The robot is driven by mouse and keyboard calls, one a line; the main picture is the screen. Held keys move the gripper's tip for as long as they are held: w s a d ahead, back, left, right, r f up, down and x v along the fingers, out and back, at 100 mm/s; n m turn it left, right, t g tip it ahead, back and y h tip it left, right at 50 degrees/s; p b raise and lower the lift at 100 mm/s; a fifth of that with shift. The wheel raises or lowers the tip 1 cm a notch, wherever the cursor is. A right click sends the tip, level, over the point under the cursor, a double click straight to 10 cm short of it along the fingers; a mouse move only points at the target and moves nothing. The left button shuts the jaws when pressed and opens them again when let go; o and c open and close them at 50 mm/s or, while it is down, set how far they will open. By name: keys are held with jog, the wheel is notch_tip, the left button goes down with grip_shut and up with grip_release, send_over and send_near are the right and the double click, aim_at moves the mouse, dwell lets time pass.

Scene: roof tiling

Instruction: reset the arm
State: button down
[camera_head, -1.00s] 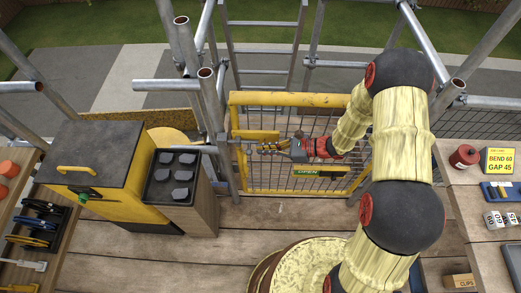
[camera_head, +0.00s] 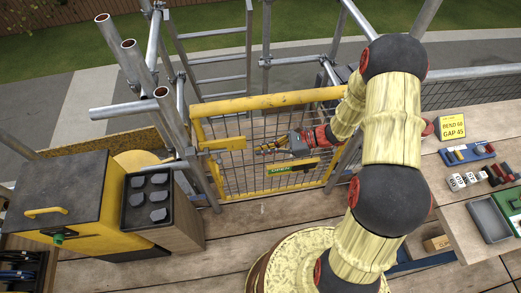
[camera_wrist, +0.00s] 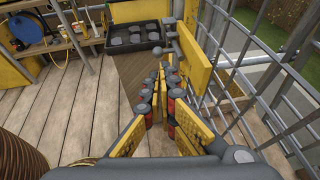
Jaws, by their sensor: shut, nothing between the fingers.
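My gripper (camera_head: 262,150) points left in the head view, in front of the yellow mesh gate (camera_head: 265,104). Its fingers are shut, with nothing between them. In the wrist view the gripper's yellow and red-black fingers (camera_wrist: 164,76) come together in the middle of the picture. My arm reaches up and over from the lower right and bends back to the wrist. From the head view I cannot tell whether the fingers touch the gate's yellow latch plate (camera_head: 222,144); the wrist view shows a yellow plate (camera_wrist: 194,58) close beyond the fingertips.
Scaffold tubes (camera_head: 145,70) stand left of the gate. A yellow machine with a dark lid (camera_head: 60,188) and a black tray of grey pieces (camera_head: 136,222) are at left. A workbench (camera_head: 490,118) with a yellow sign (camera_head: 453,126) is at right. Plank floor (camera_head: 222,238) is open between.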

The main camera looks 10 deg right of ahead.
dwell(0.3)
jog(key=s+d+r+n+g+h, duration=0.2)
jog(key=s+n+g+h, duration=0.1)
jog(key=s+n, duration=0.3)
jog(key=s+d+r+n+g+h, duration=0.2)
jog(key=s+n+h, duration=0.15)
jog(key=s, duration=0.35)
jog(key=s+d+r+n+t+h, duration=0.1)
jog(key=s+r+n+t+h, duration=0.1)
jog(key=r, duration=0.6)
jog(key=s+d+r+n+t+h+b, duration=0.1)
jog(key=s+r+n+t+h, duration=0.1)
jog(key=r+n, duration=0.3)
jog(key=s+d+r+n+t+h, duration=0.1)
jog(key=s+r+n+t+h, duration=0.1)
jog(key=r, duration=1)
jog(key=shift+d+r+n+t+h+b, duration=0.25)
jog(key=shift+d+n+t+h+b, duration=0.15)
jog(key=shift+n+t, duration=0.55)
jog(key=shift+s+a, duration=0.1)
